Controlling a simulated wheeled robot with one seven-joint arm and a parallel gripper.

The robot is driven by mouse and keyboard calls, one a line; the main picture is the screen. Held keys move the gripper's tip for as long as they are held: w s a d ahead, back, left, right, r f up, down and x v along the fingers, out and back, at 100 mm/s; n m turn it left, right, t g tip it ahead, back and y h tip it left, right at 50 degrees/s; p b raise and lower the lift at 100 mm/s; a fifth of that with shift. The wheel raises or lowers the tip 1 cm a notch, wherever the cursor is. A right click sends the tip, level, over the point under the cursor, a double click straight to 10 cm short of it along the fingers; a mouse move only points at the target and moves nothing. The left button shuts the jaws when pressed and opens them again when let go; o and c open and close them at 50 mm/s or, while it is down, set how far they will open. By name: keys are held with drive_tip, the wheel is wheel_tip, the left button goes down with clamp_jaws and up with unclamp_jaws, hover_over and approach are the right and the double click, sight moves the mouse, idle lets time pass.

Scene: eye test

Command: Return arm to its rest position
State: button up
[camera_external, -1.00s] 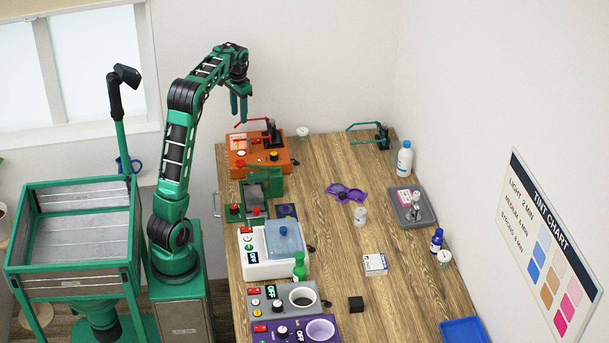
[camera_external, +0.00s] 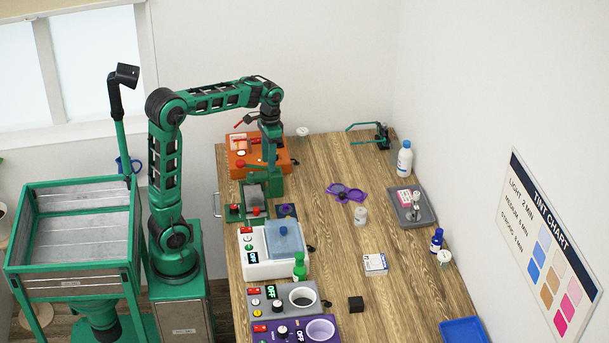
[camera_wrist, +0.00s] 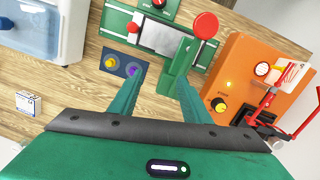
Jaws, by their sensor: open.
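My green arm rises from its base at the left of the bench in the external view and reaches right, with its last links hanging down. My gripper (camera_external: 271,161) points down at the far left part of the bench, at the orange machine (camera_external: 240,162) and just behind the green device (camera_external: 262,187). In the wrist view my gripper (camera_wrist: 160,88) shows two green fingers, apart with nothing between them. The green device (camera_wrist: 183,75) and the orange machine (camera_wrist: 240,75) lie beyond the fingers. I cannot tell whether the fingers touch either.
A white machine with a blue tank (camera_external: 262,268) and a green bottle (camera_external: 299,268) stand nearer. Purple goggle-like piece (camera_external: 346,193), white bottle (camera_external: 404,160) and grey tray (camera_external: 425,217) are on the right. The middle of the wooden bench (camera_external: 335,240) is mostly clear.

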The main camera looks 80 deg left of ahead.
drive_tip(key=s+d+f+m, duration=0.1)
drive_tip(key=s+d, duration=0.2)
drive_tip(key=d, duration=0.3)
drive_tip(key=s+d+f+m+g, duration=0.1)
drive_tip(key=s+d, duration=0.1)
drive_tip(key=d, duration=0.5)
drive_tip(key=s+d+f+m, duration=0.1)
drive_tip(key=s+d, duration=0.2)
drive_tip(key=d, duration=0.3)
drive_tip(key=s+d+f+m+t, duration=0.1)
drive_tip(key=s+d+f+m, duration=0.1)
drive_tip(key=s+d, duration=0.4)
drive_tip(key=s+d+f+m+y, duration=0.1)
drive_tip(key=s+d+f+m, duration=0.2)
drive_tip(key=s+d, duration=0.3)
drive_tip(key=shift+s+d+f+m+t, duration=0.3)
drive_tip(key=shift+s+d+f+t, duration=0.15)
drive_tip(key=shift+f, duration=0.1)
drive_tip(key=shift+w+f, duration=0.25)
drive_tip(key=shift+w, duration=0.4)
